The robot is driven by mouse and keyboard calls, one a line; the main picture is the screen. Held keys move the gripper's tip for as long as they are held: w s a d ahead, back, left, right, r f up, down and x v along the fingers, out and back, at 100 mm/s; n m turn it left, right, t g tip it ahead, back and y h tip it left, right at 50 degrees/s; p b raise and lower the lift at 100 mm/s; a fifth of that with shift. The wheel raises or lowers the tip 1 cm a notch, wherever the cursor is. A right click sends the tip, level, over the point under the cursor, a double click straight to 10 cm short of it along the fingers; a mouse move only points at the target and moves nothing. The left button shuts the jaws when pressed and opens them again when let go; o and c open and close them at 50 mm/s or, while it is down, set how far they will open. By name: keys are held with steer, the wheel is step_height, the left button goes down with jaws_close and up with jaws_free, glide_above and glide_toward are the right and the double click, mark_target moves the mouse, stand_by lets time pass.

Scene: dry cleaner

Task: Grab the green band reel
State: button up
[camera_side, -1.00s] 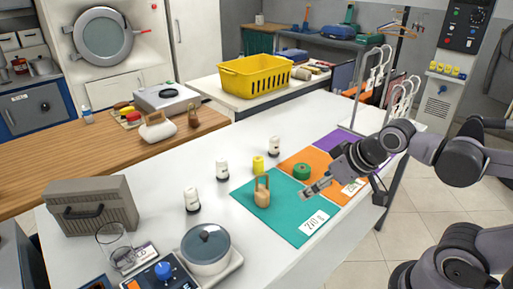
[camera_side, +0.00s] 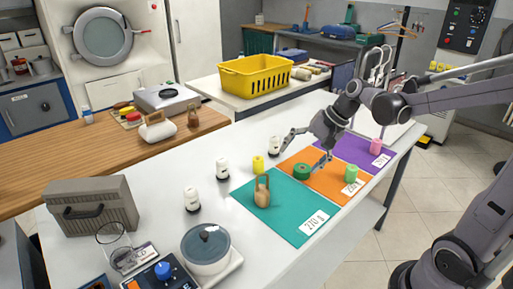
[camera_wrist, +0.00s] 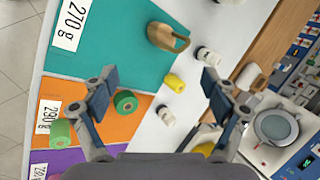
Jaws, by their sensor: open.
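A dark green reel (camera_side: 302,172) stands on the orange mat (camera_side: 325,183), near its edge with the teal mat. In the wrist view the dark green reel (camera_wrist: 125,101) shows a brown centre and lies close to the left finger, inside the gap. A paler green spool (camera_side: 351,173) stands farther right on the orange mat; it also shows in the wrist view (camera_wrist: 60,132). My gripper (camera_side: 303,158) is open and empty, with its fingers spread above and around the dark green reel. In the wrist view my gripper (camera_wrist: 160,78) has a wide gap. I see no contact with the reel.
A yellow spool (camera_side: 258,164) and several white-topped spools (camera_side: 222,169) stand left of the mats. A wooden handled weight (camera_side: 262,191) stands on the teal mat (camera_side: 290,215). A pink spool (camera_side: 376,146) is on the purple mat (camera_side: 345,150).

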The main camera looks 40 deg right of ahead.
steer(key=w+d+f+m+y, duration=0.2)
steer(key=w+d+m, duration=0.2)
steer(key=d+m, duration=0.15)
steer(key=m+t+y, duration=0.4)
steer(key=m+y, duration=0.1)
steer(key=m, duration=0.4)
glide_toward(304, 167)
steer(key=shift+w+a+r, duration=0.25)
steer(key=shift+a+r, duration=0.2)
steer(key=shift+r, duration=0.05)
steer(key=shift+s+d+f, duration=0.3)
steer(key=shift+f, duration=0.05)
steer(key=x, duration=1)
steer(key=shift+w+a+f, duration=0.2)
steer(key=shift+w+f, duration=0.05)
steer(key=shift+f, duration=0.05)
steer(key=c, duration=1.3)
